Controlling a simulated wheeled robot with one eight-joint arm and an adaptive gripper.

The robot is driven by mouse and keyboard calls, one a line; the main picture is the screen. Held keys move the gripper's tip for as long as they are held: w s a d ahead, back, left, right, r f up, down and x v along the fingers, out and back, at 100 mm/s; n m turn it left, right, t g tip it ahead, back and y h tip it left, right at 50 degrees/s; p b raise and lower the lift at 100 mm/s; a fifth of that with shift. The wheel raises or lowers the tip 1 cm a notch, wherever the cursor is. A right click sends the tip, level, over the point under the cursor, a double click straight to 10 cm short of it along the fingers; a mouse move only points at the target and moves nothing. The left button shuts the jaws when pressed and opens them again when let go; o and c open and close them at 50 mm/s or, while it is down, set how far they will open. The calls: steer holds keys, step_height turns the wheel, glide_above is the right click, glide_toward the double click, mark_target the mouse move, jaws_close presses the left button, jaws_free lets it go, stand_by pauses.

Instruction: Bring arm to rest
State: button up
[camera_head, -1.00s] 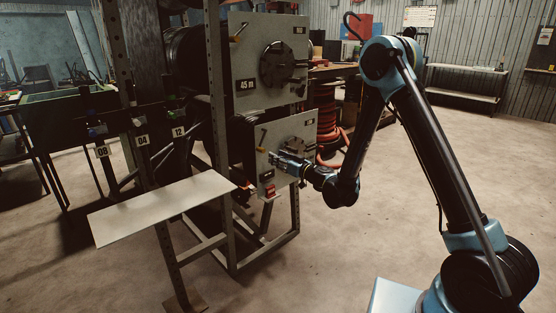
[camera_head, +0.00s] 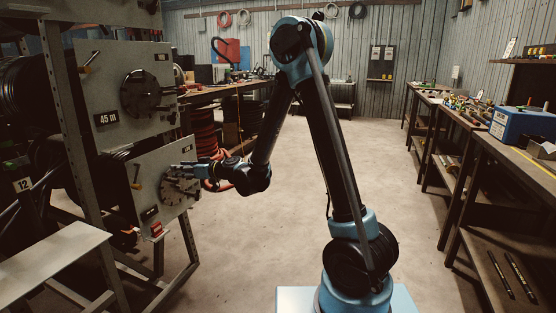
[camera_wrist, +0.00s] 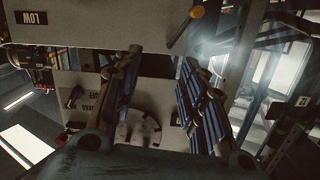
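My arm (camera_head: 325,135) rises from its base, bends at a high elbow and reaches down to the left. My gripper (camera_head: 176,172) is at the lower grey panel (camera_head: 146,174) of the reel rack, over or just in front of its round dial (camera_head: 181,186). I cannot tell whether it touches. In the wrist view, the two blue-ribbed fingers of my gripper (camera_wrist: 160,62) stand apart with nothing between them. The panel and dial (camera_wrist: 138,128) show beyond them, upside down.
The upper panel (camera_head: 120,97) marked 45 m and a pale shelf plate (camera_head: 50,262) are at left. A workbench (camera_head: 468,120) with a blue box (camera_head: 522,126) runs along the right. The concrete floor (camera_head: 295,200) between is clear.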

steer(key=s+d+r+m+h, duration=0.1)
steer(key=s+d+m+h, duration=0.15)
steer(key=d, duration=1.15)
steer(key=s+d+r+m+h, duration=0.15)
steer(key=s+d+h, duration=0.25)
steer(key=d, duration=1.1)
steer(key=s+d+f+m+g+h, duration=0.1)
steer(key=s+d+f+m+h, duration=0.3)
steer(key=s+d, duration=0.6)
steer(key=s+d+f+m+g+h, duration=0.2)
steer(key=s+d+f+m+h, duration=0.2)
steer(key=s+d, duration=0.7)
steer(key=d+f+h, duration=0.1)
steer(key=d, duration=0.6)
steer(key=shift+f, duration=0.35)
steer(key=shift+c, duration=0.5)
